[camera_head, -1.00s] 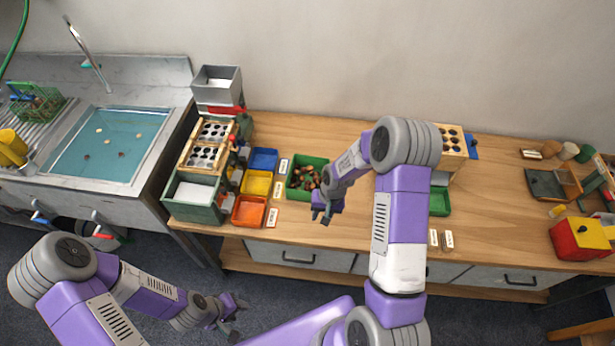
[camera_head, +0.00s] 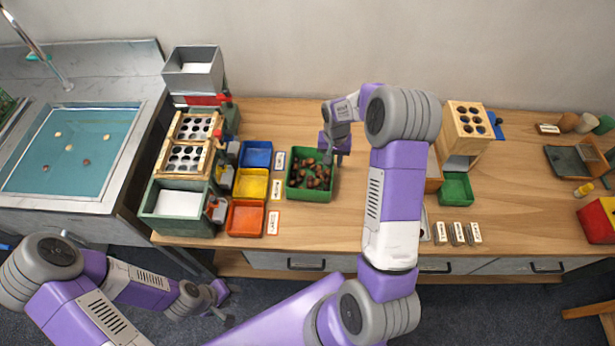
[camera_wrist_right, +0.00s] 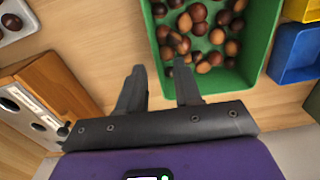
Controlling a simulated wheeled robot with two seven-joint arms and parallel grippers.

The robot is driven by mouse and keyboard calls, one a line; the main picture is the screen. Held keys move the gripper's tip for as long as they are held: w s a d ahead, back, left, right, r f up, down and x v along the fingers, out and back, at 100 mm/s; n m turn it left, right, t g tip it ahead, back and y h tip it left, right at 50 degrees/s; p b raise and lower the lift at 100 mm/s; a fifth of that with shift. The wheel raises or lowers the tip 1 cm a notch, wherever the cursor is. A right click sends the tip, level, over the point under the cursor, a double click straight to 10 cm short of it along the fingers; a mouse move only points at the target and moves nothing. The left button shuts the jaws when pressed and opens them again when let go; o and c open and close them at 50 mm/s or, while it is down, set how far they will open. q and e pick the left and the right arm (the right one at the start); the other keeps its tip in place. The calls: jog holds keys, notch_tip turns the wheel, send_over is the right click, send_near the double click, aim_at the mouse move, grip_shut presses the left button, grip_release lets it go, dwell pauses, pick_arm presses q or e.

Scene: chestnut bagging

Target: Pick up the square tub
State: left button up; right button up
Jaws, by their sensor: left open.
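A green square tub (camera_head: 311,195) holding several brown chestnuts stands on the wooden bench, right of the coloured trays. It fills the upper middle of the right wrist view (camera_wrist_right: 238,78). My right gripper (camera_head: 336,157) is at the tub's far right corner in the head view. In the right wrist view its two fingers (camera_wrist_right: 160,85) are apart with nothing held between them. One finger overlaps the tub's near rim and the other is over bare wood; contact cannot be told. My left gripper (camera_head: 222,305) is open and low, in front of the bench, away from the tub.
Blue (camera_head: 257,154), yellow (camera_head: 251,183) and orange (camera_head: 246,217) trays stand left of the tub. A smaller green tray (camera_head: 456,188) and a wooden block with holes (camera_head: 466,122) stand right. A sink (camera_head: 68,150) is at the far left.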

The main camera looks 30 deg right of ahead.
jog(key=f, duration=0.2)
jog(key=f+b, duration=0.1)
jog(key=f, duration=0.1)
jog(key=s+f, duration=0.1)
jog(key=f, duration=0.1)
jog(key=shift+f, duration=0.4)
jog(key=shift+w+f, duration=0.1)
jog(key=shift+f, duration=0.25)
grip_shut()
jog(key=shift+r, duration=0.1)
dwell(0.6)
